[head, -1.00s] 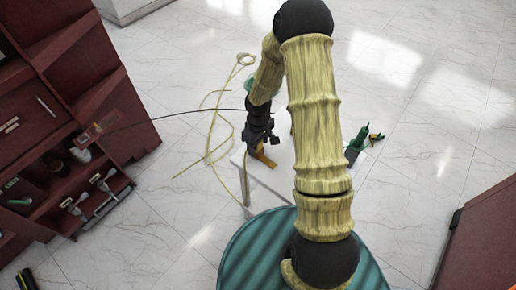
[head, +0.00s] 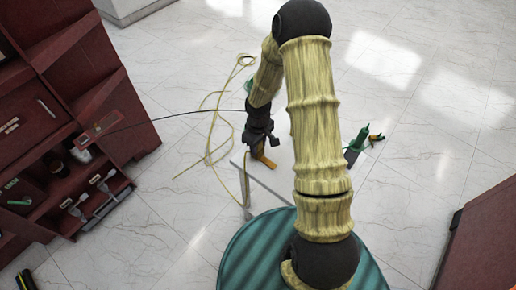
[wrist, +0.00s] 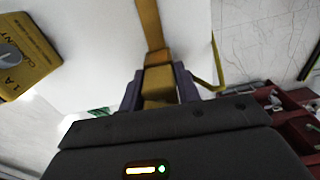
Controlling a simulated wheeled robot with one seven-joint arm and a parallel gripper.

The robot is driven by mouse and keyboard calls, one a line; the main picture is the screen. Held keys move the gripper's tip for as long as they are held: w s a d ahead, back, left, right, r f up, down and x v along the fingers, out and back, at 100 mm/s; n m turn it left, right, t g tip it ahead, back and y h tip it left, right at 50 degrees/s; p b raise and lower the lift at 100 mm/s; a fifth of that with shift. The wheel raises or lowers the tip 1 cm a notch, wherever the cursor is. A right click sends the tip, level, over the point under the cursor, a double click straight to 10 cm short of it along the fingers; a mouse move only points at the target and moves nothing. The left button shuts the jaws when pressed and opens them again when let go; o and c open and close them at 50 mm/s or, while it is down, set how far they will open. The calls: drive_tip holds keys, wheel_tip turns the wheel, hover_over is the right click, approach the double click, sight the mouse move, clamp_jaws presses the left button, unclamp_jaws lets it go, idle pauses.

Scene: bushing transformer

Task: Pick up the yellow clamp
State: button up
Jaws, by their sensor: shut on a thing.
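The yellow clamp (wrist: 151,25) is an ochre-yellow flat bar with a thicker block that sits between my fingers in the wrist view. My gripper (wrist: 158,88) is shut on that block, with one dark finger on each side. The bar extends away from the fingers, over a white surface. In the head view my gripper (head: 259,143) points down over the white table, and a small part of the clamp (head: 266,162) shows below it. The rest of the clamp is hidden by the gripper.
A white table (head: 278,178) stands under the gripper, partly hidden by my arm. A yellow box with lettering (wrist: 25,55) is at the left in the wrist view. Yellow cable (head: 212,135) lies on the floor. Red shelving (head: 100,95) is at left.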

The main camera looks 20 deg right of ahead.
drive_tip(key=shift+r, duration=0.15)
drive_tip(key=shift+r, duration=0.6)
wheel_tip(320, 180, up, 2)
drive_tip(key=shift+w, duration=0.1)
drive_tip(key=s+a+b, duration=0.3)
drive_tip(key=s+a, duration=0.7)
drive_tip(key=a, duration=0.4)
drive_tip(key=shift+s+a, duration=0.3)
drive_tip(key=shift+s, duration=0.05)
wheel_tip(320, 180, up, 7)
drive_tip(key=p, duration=0.5)
drive_tip(key=shift+f, duration=0.2)
